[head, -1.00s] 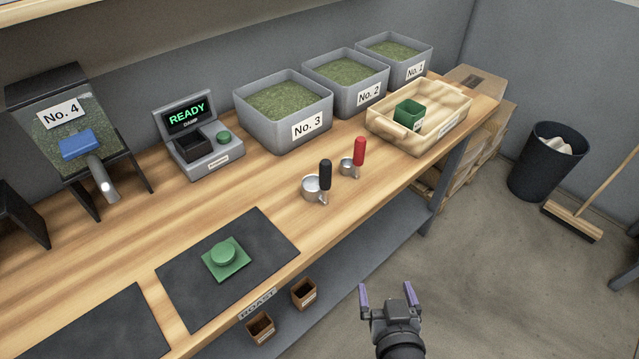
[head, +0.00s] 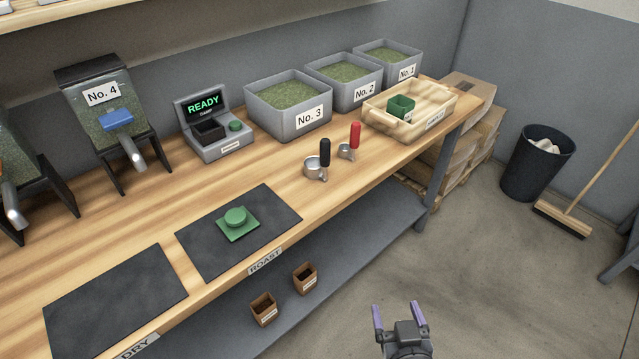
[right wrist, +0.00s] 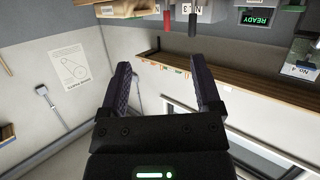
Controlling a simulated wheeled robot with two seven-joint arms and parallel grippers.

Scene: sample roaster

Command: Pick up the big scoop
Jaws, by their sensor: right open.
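The big scoop (head: 313,168) has a round metal cup and a black upright handle, and stands on the wooden bench near its front edge. Its black handle (right wrist: 192,24) also shows at the top of the right wrist view. A smaller scoop (head: 345,151) with a red handle stands just to its right, apart from it. My right gripper (head: 400,306) is open and empty, out in front of the bench, clear of both scoops. Its two spread fingers show in the right wrist view (right wrist: 163,75) with nothing between them. My left gripper is out of view.
Behind the scoops stand the No. 3 bin (head: 290,123) and other grey bins. A wooden tray (head: 398,124) holding a green cup is to the right. A dark mat (head: 200,262) with a green block lies left. Small brown boxes sit on the lower shelf (head: 345,258).

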